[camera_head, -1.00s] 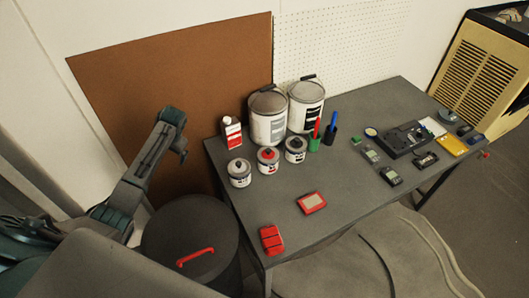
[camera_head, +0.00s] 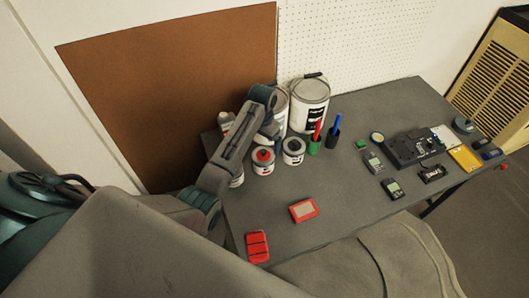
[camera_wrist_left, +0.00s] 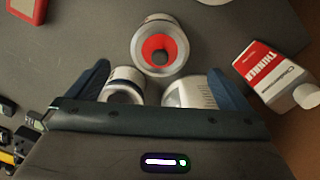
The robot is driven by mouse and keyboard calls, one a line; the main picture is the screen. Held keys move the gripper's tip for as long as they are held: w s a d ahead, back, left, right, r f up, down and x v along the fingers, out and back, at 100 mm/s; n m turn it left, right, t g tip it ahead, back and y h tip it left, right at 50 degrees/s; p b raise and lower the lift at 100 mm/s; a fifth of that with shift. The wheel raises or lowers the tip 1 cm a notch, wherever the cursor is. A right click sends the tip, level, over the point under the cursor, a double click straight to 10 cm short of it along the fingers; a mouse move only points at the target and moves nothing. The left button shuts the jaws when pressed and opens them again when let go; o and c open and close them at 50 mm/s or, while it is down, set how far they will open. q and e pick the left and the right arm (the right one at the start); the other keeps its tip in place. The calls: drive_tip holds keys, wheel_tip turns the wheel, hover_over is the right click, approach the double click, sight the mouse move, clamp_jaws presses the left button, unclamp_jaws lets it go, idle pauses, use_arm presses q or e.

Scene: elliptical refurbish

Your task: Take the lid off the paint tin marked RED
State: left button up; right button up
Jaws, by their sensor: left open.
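The tin with the red lid ring and dark knob (camera_head: 263,160) stands upright on the table, lid on. It also shows in the left wrist view (camera_wrist_left: 160,44), near the top middle; its label is not readable. My left gripper (camera_head: 270,134) is above the tins, just behind the red-lidded one. In the wrist view its blue fingers (camera_wrist_left: 158,70) are open with nothing held, spread wider than the tin's knob. The height gap is hard to tell. A grey-lidded tin (camera_head: 293,152) stands to the right. Another small tin (camera_head: 237,181) is mostly hidden by my arm. My right gripper is out of view.
Large paint cans (camera_head: 309,103) stand behind, one mostly hidden by my arm. A thinner container (camera_wrist_left: 270,75) is close to one finger. Marker cups (camera_head: 315,144), a red-framed item (camera_head: 303,210) and a red box (camera_head: 257,246) are on the table (camera_head: 345,185). The table's middle is clear.

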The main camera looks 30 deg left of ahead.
sight(262, 152)
use_arm(q)
drive_tip(key=shift+f, duration=0.65)
wheel_tip(262, 152, down, 4)
drive_tip(key=shift+s+f+p, duration=0.1)
drive_tip(key=shift+f+p, duration=0.1)
drive_tip(key=shift+p, duration=1)
drive_tip(key=shift+f, duration=0.4)
drive_tip(key=c, duration=1)
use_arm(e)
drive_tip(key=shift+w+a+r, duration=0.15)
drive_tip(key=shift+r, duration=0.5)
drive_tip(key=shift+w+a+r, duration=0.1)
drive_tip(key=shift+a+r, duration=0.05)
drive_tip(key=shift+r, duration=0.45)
